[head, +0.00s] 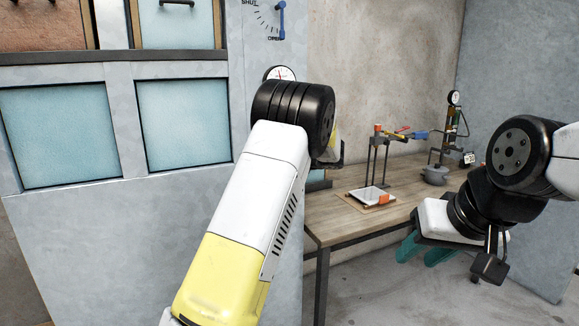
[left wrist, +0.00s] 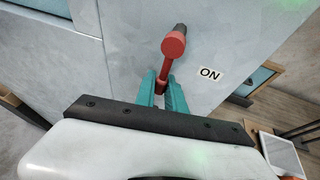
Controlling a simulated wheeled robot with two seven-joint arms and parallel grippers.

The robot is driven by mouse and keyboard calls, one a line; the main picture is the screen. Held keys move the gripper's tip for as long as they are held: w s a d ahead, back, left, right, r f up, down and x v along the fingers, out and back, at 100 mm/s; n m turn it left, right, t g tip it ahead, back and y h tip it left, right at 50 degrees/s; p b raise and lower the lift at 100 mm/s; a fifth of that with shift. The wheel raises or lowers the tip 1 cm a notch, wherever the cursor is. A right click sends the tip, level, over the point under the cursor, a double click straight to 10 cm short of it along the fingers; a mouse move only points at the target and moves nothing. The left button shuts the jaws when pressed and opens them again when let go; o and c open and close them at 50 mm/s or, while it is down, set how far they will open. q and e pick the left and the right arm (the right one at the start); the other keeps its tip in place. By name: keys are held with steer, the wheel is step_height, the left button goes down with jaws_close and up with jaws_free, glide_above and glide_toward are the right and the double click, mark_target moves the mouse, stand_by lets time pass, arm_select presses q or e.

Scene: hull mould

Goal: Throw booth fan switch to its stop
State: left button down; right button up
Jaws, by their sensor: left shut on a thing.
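The fan switch is a red lever (left wrist: 173,46) with a round red end and a dark stub, on the grey booth wall in the left wrist view. Its thin arm runs down between the teal fingers of my left gripper (left wrist: 163,90), which is shut on it. An ON label (left wrist: 210,74) is on the wall to the right of the lever. In the head view my left arm hides the switch and left gripper. My right gripper (head: 424,252) hangs in front of the bench at the right, its teal fingers apart and nothing seen between them.
The booth (head: 60,240) with blue panels fills the left. A blue handle (head: 282,20) sits by a SHUT/OPEN dial, with a gauge (head: 279,73) below.

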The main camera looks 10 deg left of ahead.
arm_select(q)
steer(key=shift+d, duration=0.15)
stand_by(0.4)
steer(key=c, duration=1.4)
jaws_free()
steer(key=v, duration=0.7)
steer(key=shift+s+d, duration=0.2)
steer(key=shift+s, duration=0.05)
steer(key=shift+r, duration=0.15)
